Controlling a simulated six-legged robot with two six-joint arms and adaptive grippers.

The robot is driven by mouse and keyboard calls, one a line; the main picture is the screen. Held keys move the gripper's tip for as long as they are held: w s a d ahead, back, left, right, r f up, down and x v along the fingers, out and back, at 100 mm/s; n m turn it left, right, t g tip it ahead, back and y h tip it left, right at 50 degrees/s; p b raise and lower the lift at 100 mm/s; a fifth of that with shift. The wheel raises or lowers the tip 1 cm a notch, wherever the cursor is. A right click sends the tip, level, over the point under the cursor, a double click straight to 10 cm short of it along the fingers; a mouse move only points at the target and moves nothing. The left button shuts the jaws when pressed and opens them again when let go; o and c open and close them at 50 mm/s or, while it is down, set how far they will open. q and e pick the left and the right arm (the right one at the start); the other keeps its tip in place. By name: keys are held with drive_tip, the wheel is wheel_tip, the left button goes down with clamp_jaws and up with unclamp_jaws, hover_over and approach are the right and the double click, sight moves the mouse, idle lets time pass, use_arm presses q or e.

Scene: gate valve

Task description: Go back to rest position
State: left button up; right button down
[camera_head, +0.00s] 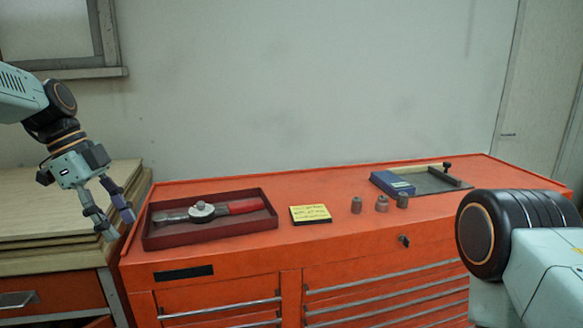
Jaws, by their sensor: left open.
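My left gripper (117,228) hangs at the left, fingers pointing down and apart, with nothing between them. It is in front of the left end of the red tool cabinet (240,262), near the stacked boards. My right arm (520,250) shows only as a dark joint and pale link at the lower right. Its gripper is outside the picture. No gate valve is in view.
On the cabinet top are a dark red tray (210,238) holding a red-handled ratchet wrench (210,210), a yellow note pad (310,214), several grey sockets (381,203) and a blue box (392,182). Stacked boards (60,225) stand at the left. A wall is behind.

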use_arm(q)
drive_tip(key=w+f+n+t+y, duration=0.2)
drive_tip(key=w+f+n+t, duration=0.2)
drive_tip(key=w+f+n, duration=0.4)
drive_tip(key=s+d+f+n+t+y+b, duration=0.15)
drive_tip(key=s+f+n, duration=0.3)
drive_tip(key=f, duration=0.45)
drive_tip(key=s+d+f+n+y+b, duration=0.1)
drive_tip(key=s+d+f+n, duration=0.3)
drive_tip(key=f, duration=0.6)
drive_tip(key=s+d+f+g+b, duration=0.1)
drive_tip(key=s+f, duration=0.5)
drive_tip(key=s, duration=0.6)
drive_tip(key=s+d+f+n+g+b, duration=0.1)
drive_tip(key=s+f, duration=0.5)
drive_tip(key=s, duration=0.6)
drive_tip(key=s+d+f+n+g+b, duration=0.1)
drive_tip(key=s+f+g+b, duration=0.2)
drive_tip(key=s+f, duration=0.4)
drive_tip(key=s, duration=0.5)
drive_tip(key=shift+d, duration=0.35)
drive_tip(key=shift+f, duration=0.1)
